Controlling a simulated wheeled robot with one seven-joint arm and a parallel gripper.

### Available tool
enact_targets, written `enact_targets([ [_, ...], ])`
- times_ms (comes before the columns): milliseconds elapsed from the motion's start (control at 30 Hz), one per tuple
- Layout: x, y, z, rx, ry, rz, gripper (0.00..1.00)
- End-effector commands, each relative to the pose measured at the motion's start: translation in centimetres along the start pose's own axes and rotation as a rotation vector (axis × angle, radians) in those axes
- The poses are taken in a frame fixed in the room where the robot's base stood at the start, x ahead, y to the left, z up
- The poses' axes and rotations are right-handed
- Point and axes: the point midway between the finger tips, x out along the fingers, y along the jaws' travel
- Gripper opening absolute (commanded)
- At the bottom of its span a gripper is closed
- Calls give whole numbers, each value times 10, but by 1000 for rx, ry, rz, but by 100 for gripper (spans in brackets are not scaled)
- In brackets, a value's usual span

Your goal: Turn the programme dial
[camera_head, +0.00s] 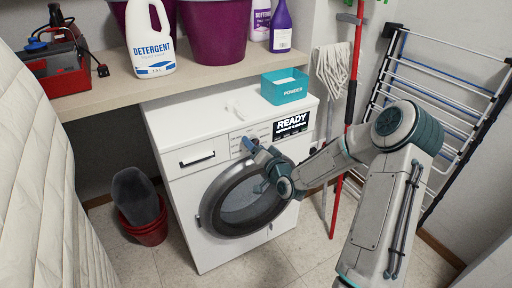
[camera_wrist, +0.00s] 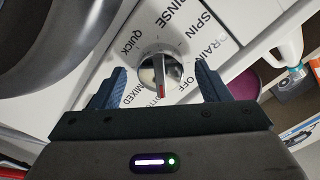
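The programme dial (camera_wrist: 158,72) is a round silver knob on the white washing machine panel. Its red mark points toward the bottom of the wrist view. Around it are labels including QUICK, RINSE, SPIN, OFF and MIXED; some are partly covered. My gripper (camera_wrist: 160,70) is open, with one blue finger on each side of the dial and a visible gap on both sides. In the head view my gripper (camera_head: 258,150) is at the upper front of the washing machine (camera_head: 186,215) and largely hides the dial. The display (camera_head: 291,123) reads READY.
The round door (camera_head: 212,218) is below the panel. A teal POWDER box (camera_head: 284,88) stands on the machine. The shelf (camera_head: 115,90) above carries a detergent jug (camera_head: 150,45) and purple tubs. A mop (camera_head: 331,72) and drying rack (camera_head: 430,85) stand at right.

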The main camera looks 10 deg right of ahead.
Motion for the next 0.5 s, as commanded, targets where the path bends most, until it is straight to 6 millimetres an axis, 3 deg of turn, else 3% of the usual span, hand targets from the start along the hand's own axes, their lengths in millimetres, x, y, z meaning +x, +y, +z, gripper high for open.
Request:
enact_targets([
  [267, -4, 0, 0, -1, 0, 0, 69],
  [500, -42, 1, -1, -1, -1, 4, 69],
])
